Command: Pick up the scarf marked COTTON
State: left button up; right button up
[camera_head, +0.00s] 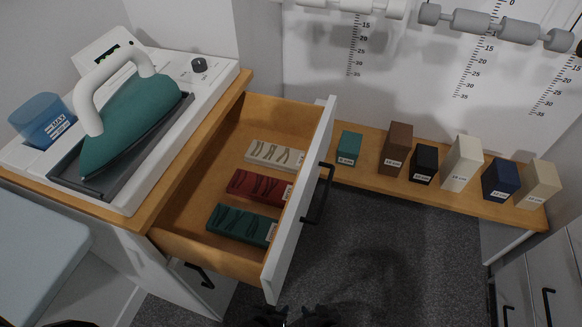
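Three folded scarves lie in a row in the open wooden drawer. The cream scarf (272,154) is at the back, the dark red scarf (258,185) is in the middle, and the dark green scarf (238,223) is nearest the front. Each has a small white label at its right end. The print is too small to read, so I cannot tell which one is marked COTTON. Dark parts at the bottom edge are cut off and unclear.
The drawer's white front (300,205) with a black handle (319,193) stands out over the carpet. A teal iron (130,120) and a blue water tank (42,120) sit on the cabinet at left. Several labelled boxes stand on a low wooden shelf (372,172) at right.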

aim_at(256, 230)
jog(key=k+j, duration=0.15)
jog(key=j, duration=0.15)
jog(key=k+j, duration=0.1)
jog(key=j, duration=0.25)
jog(key=k+l+u, duration=0.1)
jog(key=k+l, duration=0.45)
jog(key=l, duration=0.15)
jog(key=k+l, duration=0.6)
jog(key=i+l+u, duration=0.05)
